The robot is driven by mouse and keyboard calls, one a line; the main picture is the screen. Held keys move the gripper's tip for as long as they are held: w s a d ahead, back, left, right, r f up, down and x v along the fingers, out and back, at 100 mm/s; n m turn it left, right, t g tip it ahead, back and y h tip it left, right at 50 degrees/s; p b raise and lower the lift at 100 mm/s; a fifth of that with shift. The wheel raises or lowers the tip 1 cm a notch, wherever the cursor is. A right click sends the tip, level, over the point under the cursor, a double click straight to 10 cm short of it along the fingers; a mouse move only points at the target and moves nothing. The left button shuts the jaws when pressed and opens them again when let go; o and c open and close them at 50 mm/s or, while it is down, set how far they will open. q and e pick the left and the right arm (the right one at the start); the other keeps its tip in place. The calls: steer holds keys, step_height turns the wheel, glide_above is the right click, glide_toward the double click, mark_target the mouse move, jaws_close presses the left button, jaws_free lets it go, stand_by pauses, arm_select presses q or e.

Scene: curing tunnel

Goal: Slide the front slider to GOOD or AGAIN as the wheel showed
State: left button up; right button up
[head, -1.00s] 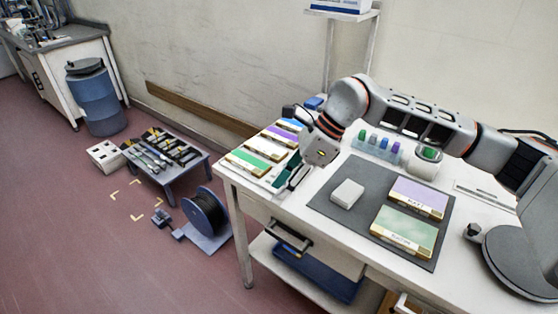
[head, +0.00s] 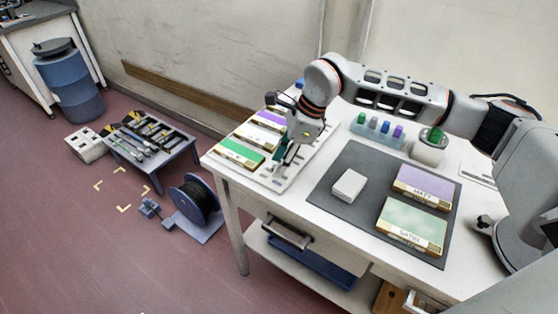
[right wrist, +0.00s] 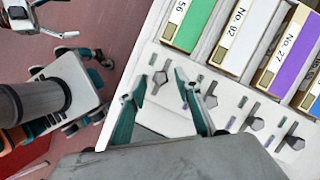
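A white slider board (head: 279,184) lies on the table's left end beside the sample blocks. In the right wrist view the board (right wrist: 240,115) carries a row of slots with grey knobs. The front slider (right wrist: 160,78) is the leftmost knob, below the green block; its end labels are too small to read. My right gripper (head: 278,166) is low over the board. Its teal fingers (right wrist: 158,82) are spread, one on each side of the front slider; contact cannot be told. The second knob (right wrist: 210,98) lies outside the right finger. What looks like my left gripper (right wrist: 62,20) shows spread fingers over the floor.
Green (right wrist: 187,20), white (right wrist: 248,35) and purple (right wrist: 297,50) blocks border the slots. A grey mat (head: 335,195) holds a white block (head: 349,185) and MATT (head: 423,187) and SATIN (head: 411,226) samples. A bottle rack (head: 377,130) stands behind. A spool (head: 196,205) sits on the floor.

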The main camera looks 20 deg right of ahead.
arm_select(q)
steer(key=shift+w+r, duration=0.3)
steer(key=shift+r, duration=0.05)
arm_select(e)
steer(key=shift+a+f, duration=0.15)
steer(key=shift+f, duration=0.05)
jaws_close()
arm_select(q)
steer(key=shift+s+f, duration=0.2)
steer(key=shift+f, duration=0.05)
arm_select(e)
steer(key=shift+w, duration=0.1)
steer(key=shift+w+a, duration=0.8)
steer(key=shift+w, duration=0.2)
arm_select(q)
steer(key=shift+s+f, duration=0.2)
steer(key=shift+f, duration=0.1)
arm_select(e)
steer(key=shift+r, duration=0.15)
